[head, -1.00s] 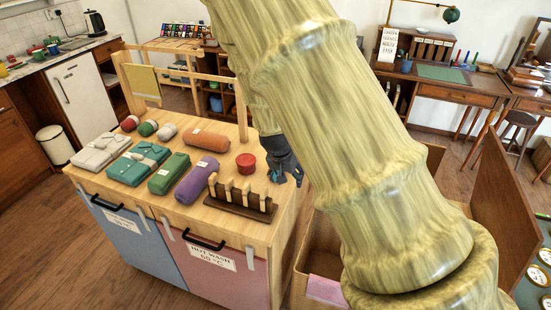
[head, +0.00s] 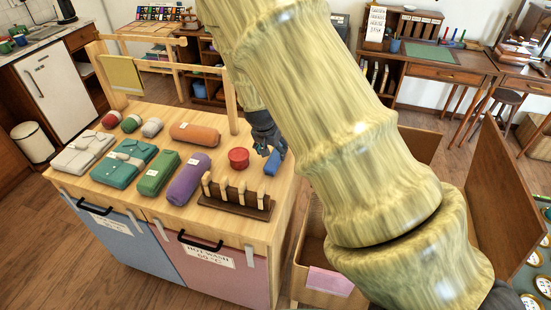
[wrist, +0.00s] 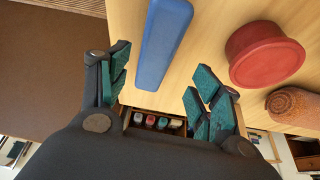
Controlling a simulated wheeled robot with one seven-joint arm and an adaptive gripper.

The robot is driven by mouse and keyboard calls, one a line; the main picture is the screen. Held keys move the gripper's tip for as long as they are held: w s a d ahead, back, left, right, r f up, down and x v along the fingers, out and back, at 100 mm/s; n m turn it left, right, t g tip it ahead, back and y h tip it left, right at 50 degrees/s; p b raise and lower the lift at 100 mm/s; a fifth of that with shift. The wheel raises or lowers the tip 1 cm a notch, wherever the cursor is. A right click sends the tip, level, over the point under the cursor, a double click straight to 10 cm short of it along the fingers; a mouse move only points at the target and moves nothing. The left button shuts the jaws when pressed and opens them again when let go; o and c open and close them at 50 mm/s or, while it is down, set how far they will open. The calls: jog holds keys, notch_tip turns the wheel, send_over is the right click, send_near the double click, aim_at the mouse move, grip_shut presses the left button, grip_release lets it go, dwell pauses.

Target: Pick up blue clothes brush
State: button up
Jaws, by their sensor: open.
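The blue clothes brush (wrist: 163,45) lies on the wooden worktop, a long blue bar between the lines of my open fingers in the wrist view. In the head view the brush (head: 274,161) shows near the worktop's right edge, right of a red round pot. My gripper (wrist: 160,88) is open and empty, its green-padded fingers spread to either side of the brush's near end. In the head view my gripper (head: 268,148) is just behind the brush and partly hidden by my arm. I cannot tell the exact height of the fingers above the worktop.
The red pot (head: 239,158) stands close beside the brush; it also shows in the wrist view (wrist: 264,53). A dark wooden rack with pegs (head: 236,202) is in front. Rolled and folded cloths fill the worktop's left. An open box (head: 312,250) stands to the right.

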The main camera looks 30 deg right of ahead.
aim_at(276, 155)
jog(key=shift+d+f+p, duration=0.2)
jog(key=shift+f+p, duration=0.15)
jog(key=shift+f, duration=0.1)
jog(key=p+x, duration=0.1)
jog(key=x, duration=0.2)
jog(key=shift+s+d, duration=0.15)
jog(key=shift+d, duration=0.05)
jog(key=shift+d+f, duration=0.2)
jog(key=shift+f, duration=0.35)
jog(key=shift+c, duration=0.4)
jog(key=c, duration=1.1)
jog(key=shift+o, duration=0.2)
jog(key=shift+r, duration=0.1)
